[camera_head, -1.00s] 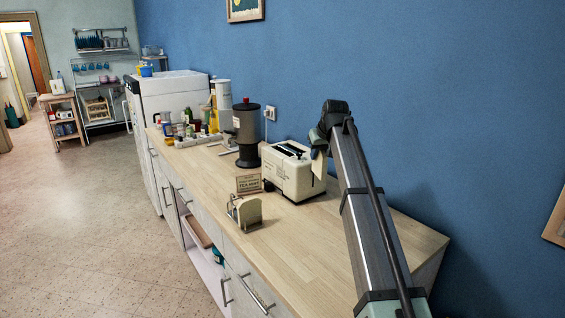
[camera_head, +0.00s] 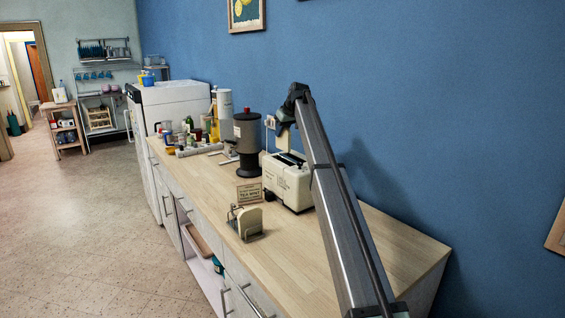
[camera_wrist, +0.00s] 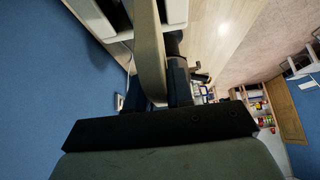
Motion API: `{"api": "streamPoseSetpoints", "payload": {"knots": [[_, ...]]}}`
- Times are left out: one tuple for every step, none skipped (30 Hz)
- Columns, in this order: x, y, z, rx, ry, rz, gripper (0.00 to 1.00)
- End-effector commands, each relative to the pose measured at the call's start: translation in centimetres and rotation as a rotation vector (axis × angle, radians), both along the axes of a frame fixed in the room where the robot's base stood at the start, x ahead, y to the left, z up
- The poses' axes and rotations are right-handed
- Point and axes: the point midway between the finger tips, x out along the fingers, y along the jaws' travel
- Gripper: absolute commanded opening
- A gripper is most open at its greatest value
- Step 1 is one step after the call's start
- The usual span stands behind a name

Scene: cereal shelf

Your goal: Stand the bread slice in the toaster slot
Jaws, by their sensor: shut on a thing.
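The cream toaster (camera_head: 292,186) stands on the counter near the wall, with its dark slot opening on top. My gripper (camera_head: 287,112) is above the toaster, pointing down, and is shut on the beige bread slice (camera_head: 284,138). In the wrist view the bread slice (camera_wrist: 149,48) shows edge-on between the dark fingers of my gripper (camera_wrist: 155,92), its far end by the white toaster (camera_wrist: 98,18). The slice hangs roughly upright over the slot area. I cannot tell whether its lower edge is inside the slot.
A dark canister (camera_head: 248,147) stands just left of the toaster. A small tea box (camera_head: 249,194) and a rack (camera_head: 245,221) with a beige piece stand in front. Several bottles and jars (camera_head: 190,132) are farther back. The counter's near right part (camera_head: 385,240) is clear.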

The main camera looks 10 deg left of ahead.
Motion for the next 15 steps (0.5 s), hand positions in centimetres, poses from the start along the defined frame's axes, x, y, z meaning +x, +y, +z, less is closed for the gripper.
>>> {"api": "streamPoseSetpoints", "payload": {"knots": [[-0.1,0.0,-0.8,-0.001,0.002,0.001,0.00],[-0.2,0.0,-1.2,0.000,0.002,0.000,0.00],[-0.2,-0.1,-1.9,0.000,0.002,0.000,0.00],[-0.2,-0.1,-2.3,0.000,0.002,0.000,0.00],[-0.2,-0.1,-2.8,0.000,0.002,0.000,0.00],[-0.2,-0.1,-3.5,0.000,0.001,-0.001,0.00],[-0.2,-0.1,-4.0,0.000,0.001,-0.001,0.00],[-0.2,-0.1,-4.4,0.000,0.001,-0.001,0.00],[-0.2,-0.1,-4.9,0.000,0.001,-0.001,0.00],[-0.2,-0.1,-5.1,0.000,0.001,-0.001,0.00],[-0.1,-0.1,-5.3,0.000,0.001,-0.001,0.00],[-0.1,0.0,-5.5,0.000,0.001,-0.001,0.00],[-0.1,-0.1,-5.6,0.000,0.001,-0.001,0.00],[-0.1,-0.1,-5.8,0.000,0.000,-0.001,0.00],[-0.1,-0.1,-6.1,0.000,0.001,-0.001,0.00]]}}
